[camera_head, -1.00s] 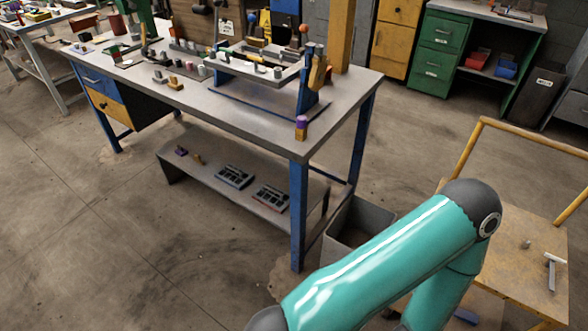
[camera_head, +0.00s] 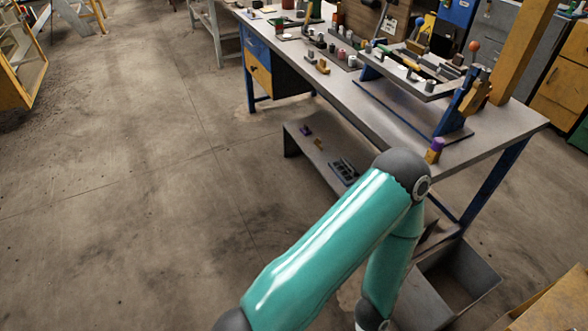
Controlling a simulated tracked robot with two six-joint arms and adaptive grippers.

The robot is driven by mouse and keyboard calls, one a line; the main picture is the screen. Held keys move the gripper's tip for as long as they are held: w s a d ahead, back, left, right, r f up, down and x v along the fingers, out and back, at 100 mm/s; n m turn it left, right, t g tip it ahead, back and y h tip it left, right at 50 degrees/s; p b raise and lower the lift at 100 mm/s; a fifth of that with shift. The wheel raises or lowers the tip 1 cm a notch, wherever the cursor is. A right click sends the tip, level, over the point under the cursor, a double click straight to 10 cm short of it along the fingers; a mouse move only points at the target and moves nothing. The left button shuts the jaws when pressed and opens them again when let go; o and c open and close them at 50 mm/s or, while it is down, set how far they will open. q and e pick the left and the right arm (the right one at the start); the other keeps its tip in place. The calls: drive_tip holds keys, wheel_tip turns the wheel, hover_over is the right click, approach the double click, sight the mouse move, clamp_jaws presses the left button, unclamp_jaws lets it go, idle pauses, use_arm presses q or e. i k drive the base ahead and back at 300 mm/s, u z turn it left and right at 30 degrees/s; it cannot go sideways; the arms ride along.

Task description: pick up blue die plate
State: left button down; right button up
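A dark grey die plate (camera_head: 345,172) with rows of holes lies on the low shelf under the workbench. Earlier it looked blue-edged; its colour is hard to tell now. My teal arm covers the part of the shelf to its right, where a second plate with a reddish edge lay in the earlier frame. The arm's elbow stands in front of the bench. Neither of my grippers is in view.
The workbench (camera_head: 388,128) carries a raised frame fixture (camera_head: 425,88) and several small parts. A grey bin (camera_head: 470,262) stands at the lower right. The floor at left is open.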

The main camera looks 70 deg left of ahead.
sight(344, 168)
drive_tip(key=z, duration=0.3)
drive_tip(key=i, duration=0.2)
drive_tip(key=z, duration=4.25)
drive_tip(key=i, duration=0.9)
drive_tip(key=z, duration=5.6)
drive_tip(key=i, duration=0.6)
